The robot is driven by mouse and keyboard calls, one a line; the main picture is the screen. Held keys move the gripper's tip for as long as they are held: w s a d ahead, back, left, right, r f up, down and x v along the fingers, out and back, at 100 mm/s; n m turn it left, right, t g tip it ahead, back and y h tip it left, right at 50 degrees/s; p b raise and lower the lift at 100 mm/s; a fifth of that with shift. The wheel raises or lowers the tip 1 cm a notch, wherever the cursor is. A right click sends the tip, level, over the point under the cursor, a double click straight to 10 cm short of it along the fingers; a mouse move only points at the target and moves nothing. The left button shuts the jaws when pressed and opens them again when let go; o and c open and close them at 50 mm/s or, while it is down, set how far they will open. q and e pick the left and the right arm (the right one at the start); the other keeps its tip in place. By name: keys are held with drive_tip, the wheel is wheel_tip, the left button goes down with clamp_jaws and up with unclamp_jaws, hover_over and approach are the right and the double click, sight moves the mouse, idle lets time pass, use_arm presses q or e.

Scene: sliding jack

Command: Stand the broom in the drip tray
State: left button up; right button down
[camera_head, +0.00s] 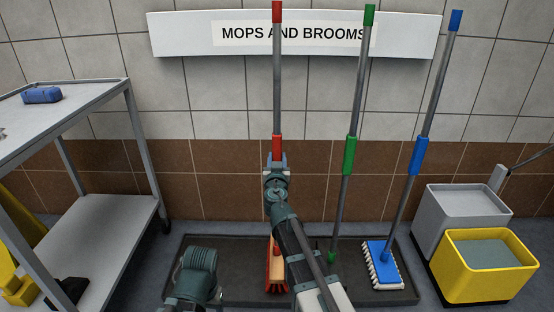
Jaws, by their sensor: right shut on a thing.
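The broom (277,85) has a grey pole with red grips and a wooden head with red bristles. It is upright, left of the other tools. My right gripper (276,160) is shut on the pole just below the lower red grip. The broom's head shows below, within the outline of the dark drip tray (225,250) on the floor by the wall. My arm hides part of the lower pole and the head's right side. I cannot tell whether the bristles touch the tray. My left gripper is not in view; only part of that arm shows at the bottom.
A green-gripped pole (350,150) and a blue mop (382,262) lean on the wall right of the broom, their lower ends in the tray. A grey and yellow bucket cart (485,265) stands right. A metal trolley (110,215) stands left. A wall sign (185,35) hangs behind.

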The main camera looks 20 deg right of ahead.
drive_tip(key=shift+f, duration=0.15)
drive_tip(key=shift+c, duration=2)
unclamp_jaws()
drive_tip(key=shift+s, duration=0.1)
